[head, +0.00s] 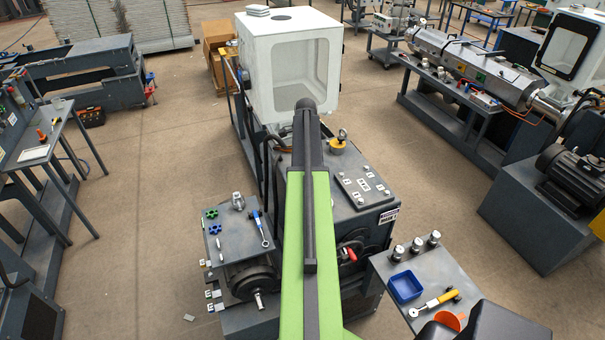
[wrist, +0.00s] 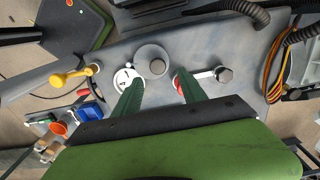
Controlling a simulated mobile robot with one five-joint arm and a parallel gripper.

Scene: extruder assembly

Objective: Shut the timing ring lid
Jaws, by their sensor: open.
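In the wrist view a round grey disc (wrist: 152,60) with a dark hub sits on a grey machine face, just beyond my gripper. It looks like the timing ring lid, but I cannot be sure. A white dial with dark marks (wrist: 126,75) lies beside it on the left, partly behind my left finger. A red part (wrist: 178,84) shows behind the right finger. My gripper (wrist: 160,79) is open, its dark green fingers apart with nothing seen between them. In the head view my arm hides the gripper and most of that machine face.
A yellow handle (wrist: 70,77) stands left of the dial and a lever with a dark knob (wrist: 222,75) stands right. Cables (wrist: 280,60) run at the right. In the head view a side table with a blue tray (head: 405,287) stands right of the machine. Floor (head: 130,150) is clear on the left.

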